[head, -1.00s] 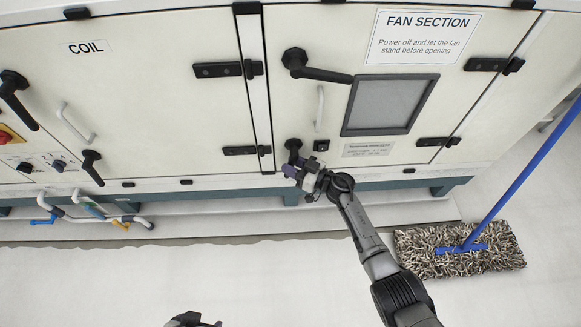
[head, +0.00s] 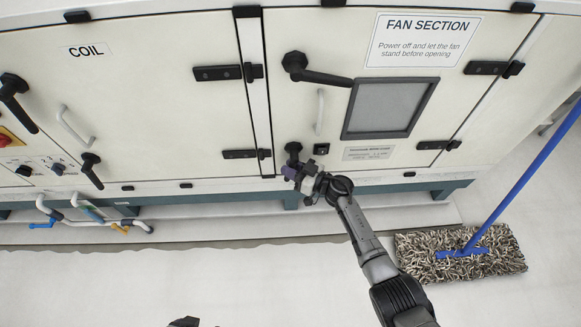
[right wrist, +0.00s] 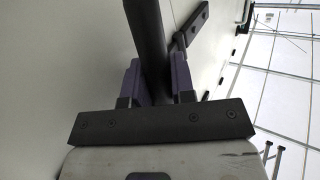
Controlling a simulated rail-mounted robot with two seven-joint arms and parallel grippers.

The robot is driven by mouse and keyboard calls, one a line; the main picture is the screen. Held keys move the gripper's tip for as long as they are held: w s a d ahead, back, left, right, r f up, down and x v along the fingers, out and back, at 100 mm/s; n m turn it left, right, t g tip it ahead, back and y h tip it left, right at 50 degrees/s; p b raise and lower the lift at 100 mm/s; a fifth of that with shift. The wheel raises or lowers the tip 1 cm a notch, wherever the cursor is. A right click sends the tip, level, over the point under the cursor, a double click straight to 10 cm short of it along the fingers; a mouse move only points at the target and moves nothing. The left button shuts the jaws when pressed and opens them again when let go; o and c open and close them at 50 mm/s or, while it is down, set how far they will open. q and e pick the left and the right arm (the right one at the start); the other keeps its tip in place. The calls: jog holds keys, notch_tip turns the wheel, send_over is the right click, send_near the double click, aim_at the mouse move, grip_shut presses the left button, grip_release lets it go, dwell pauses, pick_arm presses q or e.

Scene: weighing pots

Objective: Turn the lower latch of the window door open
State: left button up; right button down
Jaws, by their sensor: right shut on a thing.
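The window door is the white FAN SECTION panel (head: 460,95) with a dark-framed window (head: 390,107). Its lower latch (head: 293,148) is a black handle at the door's lower left, partly hidden by my gripper; what shows of it points down. My right gripper (head: 292,174) is at this latch. In the right wrist view the purple fingers (right wrist: 157,82) are shut on the black latch bar (right wrist: 147,40), one on each side. The upper latch (head: 315,70) is black and points to the right. A dark part of my left arm shows at the bottom edge; its gripper cannot be made out.
The COIL door (head: 150,100) is to the left, with pipes (head: 95,218) below. A mop (head: 460,253) lies on the floor at right. The floor in front is clear.

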jog(key=shift+r+p, duration=0.1)
jog(key=shift+p, duration=0.25)
jog(key=d+n+g+h+p, duration=0.1)
jog(key=h+p, duration=0.1)
jog(key=p, duration=0.4)
jog(key=d+n+g+h+p, duration=0.1)
jog(key=d+n+h+p, duration=0.1)
jog(key=p, duration=0.5)
jog(key=shift+r+h, duration=0.1)
jog(key=shift+h, duration=0.7)
jog(key=c, duration=1.2)
grip_release()
jog(key=shift+w, duration=0.1)
jog(key=shift+c, duration=0.2)
jog(key=shift+p, duration=0.35)
